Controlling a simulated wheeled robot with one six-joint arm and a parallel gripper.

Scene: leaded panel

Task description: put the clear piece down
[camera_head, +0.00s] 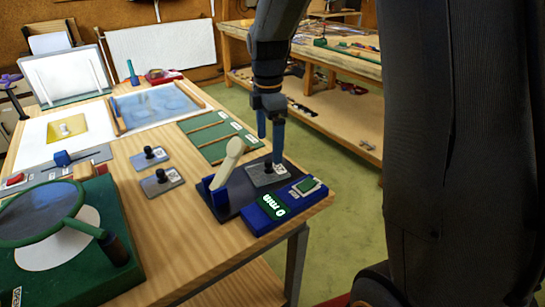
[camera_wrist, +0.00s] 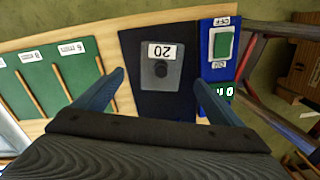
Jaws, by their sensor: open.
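A grey, clear-looking piece (camera_head: 263,178) with a black knob and a "20" label lies flat on the dark plate (camera_head: 226,202) of a blue-ended device. In the wrist view the same piece (camera_wrist: 175,76) lies squarely on the dark plate (camera_wrist: 135,45), its knob nearly between my fingers. My gripper (camera_head: 271,150) is open with its two blue fingers pointing down at the piece. The wrist view shows the gripper (camera_wrist: 160,80) with fingers apart and nothing pinched. I cannot tell whether the fingertips are above or beside the knob.
The blue unit (camera_head: 262,214) has a lit display and a green switch. A pale lever (camera_head: 229,160) rises beside the piece. Two similar knobbed pieces (camera_head: 149,158) (camera_head: 162,182) lie left. A green slotted rack (camera_head: 215,134) is behind. A magnifier (camera_head: 40,212) stands front left.

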